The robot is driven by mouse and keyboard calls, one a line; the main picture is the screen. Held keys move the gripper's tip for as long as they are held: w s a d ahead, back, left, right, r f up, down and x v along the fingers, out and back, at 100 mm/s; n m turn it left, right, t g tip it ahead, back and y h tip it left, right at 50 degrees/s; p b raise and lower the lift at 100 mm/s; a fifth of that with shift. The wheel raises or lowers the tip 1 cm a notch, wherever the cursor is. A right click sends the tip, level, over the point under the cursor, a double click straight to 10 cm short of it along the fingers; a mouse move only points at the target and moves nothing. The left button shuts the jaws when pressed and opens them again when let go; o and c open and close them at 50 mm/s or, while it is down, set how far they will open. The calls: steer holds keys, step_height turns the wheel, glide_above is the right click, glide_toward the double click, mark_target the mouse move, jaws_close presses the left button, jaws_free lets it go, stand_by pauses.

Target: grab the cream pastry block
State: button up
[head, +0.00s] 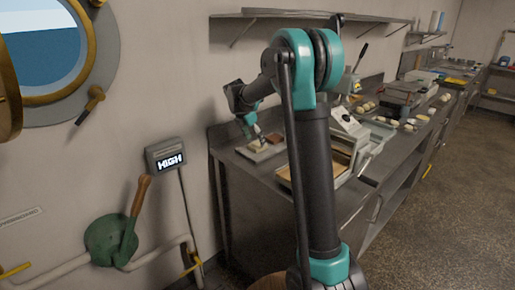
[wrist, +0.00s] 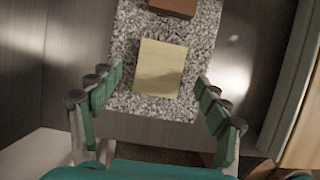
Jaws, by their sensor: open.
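The cream pastry block (wrist: 160,69) is a pale, flat-topped block lying on a speckled grey stone slab (wrist: 203,32) in the wrist view. My gripper (wrist: 160,82) is open, with one finger to the left of the block and one to the right. The block shows between and just beyond the fingertips, and neither finger touches it. In the head view, my gripper (head: 254,136) hangs low over the slab at the near left end of the counter. The block is small and partly hidden there.
A reddish-brown block (wrist: 174,6) lies on the slab beyond the cream one. The steel counter (head: 237,167) runs away along the wall, with a machine (head: 346,135) to the right of the slab. A shelf (head: 300,15) hangs above. Floor (head: 440,190) to the right is clear.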

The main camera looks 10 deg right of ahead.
mark_target(257, 146)
steer(key=shift+x, duration=1.2)
steer(key=c, duration=1.3)
